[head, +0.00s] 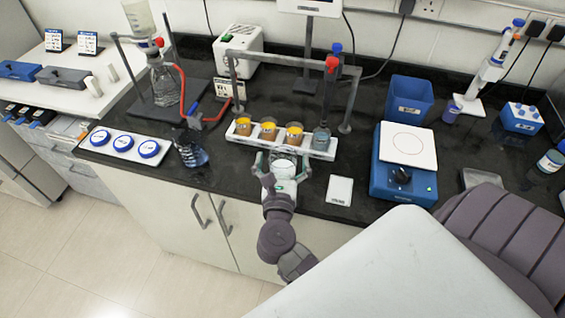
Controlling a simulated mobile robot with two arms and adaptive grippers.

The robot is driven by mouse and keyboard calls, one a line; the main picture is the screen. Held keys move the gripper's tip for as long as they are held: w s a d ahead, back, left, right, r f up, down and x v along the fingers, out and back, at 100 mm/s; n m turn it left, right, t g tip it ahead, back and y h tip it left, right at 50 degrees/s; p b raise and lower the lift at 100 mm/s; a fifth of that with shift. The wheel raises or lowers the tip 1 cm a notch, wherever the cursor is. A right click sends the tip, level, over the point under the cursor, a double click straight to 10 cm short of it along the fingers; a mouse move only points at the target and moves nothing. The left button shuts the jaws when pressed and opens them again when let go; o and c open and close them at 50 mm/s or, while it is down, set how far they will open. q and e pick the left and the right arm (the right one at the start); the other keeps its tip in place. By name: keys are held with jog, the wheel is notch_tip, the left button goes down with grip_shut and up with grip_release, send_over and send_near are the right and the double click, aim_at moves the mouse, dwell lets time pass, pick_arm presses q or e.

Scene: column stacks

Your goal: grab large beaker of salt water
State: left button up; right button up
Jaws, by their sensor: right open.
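My right gripper (283,160) is open at the front edge of the dark bench, its fingers pointing toward the back. A clear, whitish round vessel (284,164), which looks like a beaker, shows between the fingers; I cannot tell whether they touch it. A glass vessel with blue liquid (191,154) stands to the left, apart from the gripper. A smaller blue-grey beaker (321,138) is at the right end of the white rack. I cannot read which vessel is labelled salt water. My left gripper is not in view.
The white rack (245,140) with several orange-topped cups is just behind the gripper, under a grey metal frame (290,59). A white tray with blue discs (100,148) is left. A white card (339,190) and blue hotplate (384,181) are right.

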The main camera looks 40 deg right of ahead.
jog(key=shift+s, duration=0.1)
jog(key=shift+c, duration=0.2)
jog(key=c, duration=1.3)
jog(key=shift+c, duration=0.5)
jog(key=shift+r, duration=0.15)
